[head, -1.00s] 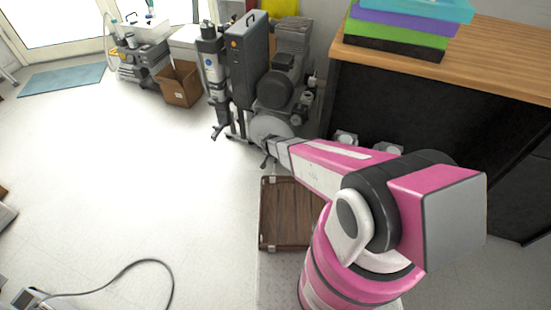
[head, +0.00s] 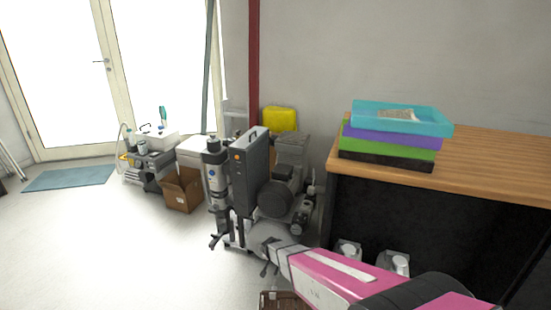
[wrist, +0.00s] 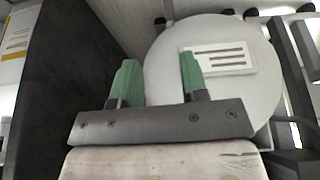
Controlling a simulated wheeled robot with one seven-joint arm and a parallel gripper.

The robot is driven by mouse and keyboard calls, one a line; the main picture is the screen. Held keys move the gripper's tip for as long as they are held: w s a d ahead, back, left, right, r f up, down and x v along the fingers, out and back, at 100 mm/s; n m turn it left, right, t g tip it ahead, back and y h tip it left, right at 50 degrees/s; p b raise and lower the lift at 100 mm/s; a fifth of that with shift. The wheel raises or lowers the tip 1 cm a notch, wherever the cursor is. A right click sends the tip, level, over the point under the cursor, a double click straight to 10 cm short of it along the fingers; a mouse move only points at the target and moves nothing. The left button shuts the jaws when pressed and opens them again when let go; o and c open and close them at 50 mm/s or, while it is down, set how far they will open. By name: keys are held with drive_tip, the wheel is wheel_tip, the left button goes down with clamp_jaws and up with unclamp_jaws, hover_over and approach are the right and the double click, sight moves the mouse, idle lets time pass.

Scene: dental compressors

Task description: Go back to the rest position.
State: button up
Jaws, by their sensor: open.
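My gripper (wrist: 158,80) is open and empty in the wrist view, with its two green fingertips apart. It points toward a round light-grey tank end with a white label (wrist: 222,60); I cannot tell if it touches the tank. In the head view my pink arm reaches from the lower right toward the grey compressor (head: 278,195), and the gripper end (head: 268,256) is low in front of it, small and partly hidden. A brown wooden tray (head: 283,300) shows at the bottom edge, mostly cut off.
A wooden-topped counter (head: 490,165) with stacked coloured trays (head: 395,135) stands at right. A cardboard box (head: 183,190) and a wheeled equipment unit (head: 150,165) stand at the back left. A blue mat (head: 70,178) lies by the glass doors. The left floor is open.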

drive_tip(key=s+d+r+n+g, duration=0.1)
drive_tip(key=s+d+r, duration=0.3)
drive_tip(key=r, duration=0.6)
drive_tip(key=s+d+r+n+g+y, duration=0.1)
drive_tip(key=s+d+r, duration=0.4)
drive_tip(key=d+r, duration=0.3)
drive_tip(key=s+d+r+n+g, duration=0.1)
drive_tip(key=s+d+r, duration=0.4)
drive_tip(key=r, duration=0.7)
drive_tip(key=shift+d+n+g+y, duration=0.35)
drive_tip(key=shift+d+g, duration=0.25)
drive_tip(key=shift+d, duration=0.4)
